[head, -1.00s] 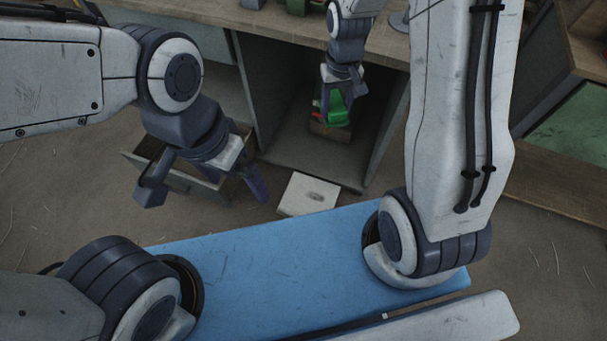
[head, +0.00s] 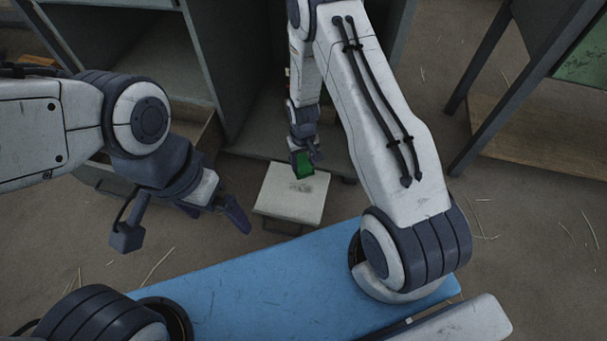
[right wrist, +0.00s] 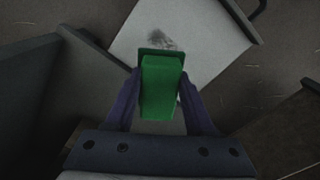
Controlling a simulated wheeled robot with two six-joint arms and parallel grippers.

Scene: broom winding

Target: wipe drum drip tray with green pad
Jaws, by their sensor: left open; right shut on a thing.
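The green pad (head: 303,164) is held in my right gripper (head: 304,158), above the back part of a pale square tray (head: 279,205). The tray has a dark smudge near its far middle, close to the pad. In the right wrist view the green pad (right wrist: 160,88) sits between the two fingers of the right gripper (right wrist: 160,97), with the smudge on the tray (right wrist: 205,60) just beyond it. I cannot tell whether the pad touches the tray. My left gripper (head: 182,220) is open and empty, over the floor to the left of the tray.
A blue panel (head: 285,280) lies in front of the tray. Grey cabinets (head: 240,75) stand behind it, and an open drawer (head: 110,180) is behind my left gripper. A table with a wooden lower shelf (head: 540,150) is at the right. Straw lies on the floor.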

